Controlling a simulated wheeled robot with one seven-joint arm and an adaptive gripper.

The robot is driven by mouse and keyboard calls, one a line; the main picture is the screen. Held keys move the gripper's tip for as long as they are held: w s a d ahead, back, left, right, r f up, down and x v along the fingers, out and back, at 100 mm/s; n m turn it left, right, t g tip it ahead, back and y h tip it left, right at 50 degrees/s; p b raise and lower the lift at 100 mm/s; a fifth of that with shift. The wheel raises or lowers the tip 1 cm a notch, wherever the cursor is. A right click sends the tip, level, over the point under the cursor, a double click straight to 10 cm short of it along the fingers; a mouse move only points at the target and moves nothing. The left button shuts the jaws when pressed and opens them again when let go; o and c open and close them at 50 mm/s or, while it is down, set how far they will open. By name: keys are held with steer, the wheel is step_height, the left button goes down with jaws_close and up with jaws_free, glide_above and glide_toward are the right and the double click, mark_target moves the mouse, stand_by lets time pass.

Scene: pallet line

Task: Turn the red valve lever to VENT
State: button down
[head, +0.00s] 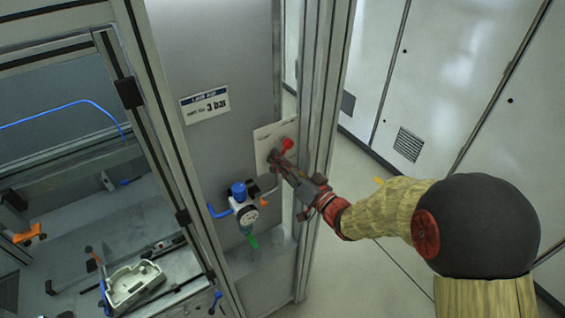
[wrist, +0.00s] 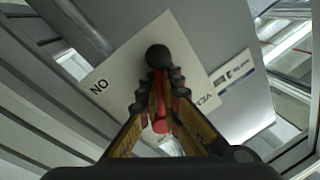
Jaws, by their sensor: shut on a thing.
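The red valve lever (head: 287,144) is on a pale plate (head: 263,135) fixed to the grey panel. My gripper (head: 274,160) reaches it from the lower right, its fingers at the plate. In the wrist view the two fingers (wrist: 158,82) are closed on the red lever (wrist: 161,118), with a round black knob (wrist: 157,57) just beyond their tips. The lever lies between the ON label (wrist: 99,87) on the left and the partly hidden VENT label (wrist: 204,99) on the right. The fingers cover part of the lever, so its exact angle is hard to tell.
A regulator with a blue knob (head: 238,190) and a gauge (head: 248,216) sits just left of and below my gripper. A 3 bar sign (head: 205,104) is above it. An aluminium post (head: 322,120) stands close on the right. Open floor (head: 365,215) lies beyond.

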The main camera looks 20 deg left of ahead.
steer(key=m, duration=0.1)
steer(key=s+m+b, duration=0.1)
steer(key=m, duration=0.1)
steer(key=shift+s+a+f+t, duration=0.1)
steer(key=shift+a+t, duration=0.2)
steer(key=shift+t, duration=0.1)
steer(key=m, duration=0.2)
steer(key=r+m+b, duration=0.1)
steer(key=shift+s+a+t, duration=0.3)
steer(key=shift+t, duration=0.1)
steer(key=m, duration=0.1)
steer(key=r+m, duration=0.1)
steer(key=m, duration=0.1)
steer(key=shift+s+a+r+t+b, duration=0.1)
steer(key=shift+s+a+t+b, duration=0.05)
steer(key=shift+t+b, duration=0.2)
steer(key=shift+r+m+t+h+b, duration=0.25)
steer(key=shift+r+m, duration=0.15)
steer(key=shift+m, duration=0.7)
steer(key=shift+r+m+t+h+b, duration=0.1)
steer(key=shift+r+m+h+b, duration=0.2)
steer(key=shift+m, duration=0.8)
steer(key=shift+r, duration=0.1)
steer(key=c, duration=2.4)
jaws_free()
steer(key=o, duration=0.4)
steer(key=shift+r, duration=0.4)
steer(key=shift+c, duration=0.2)
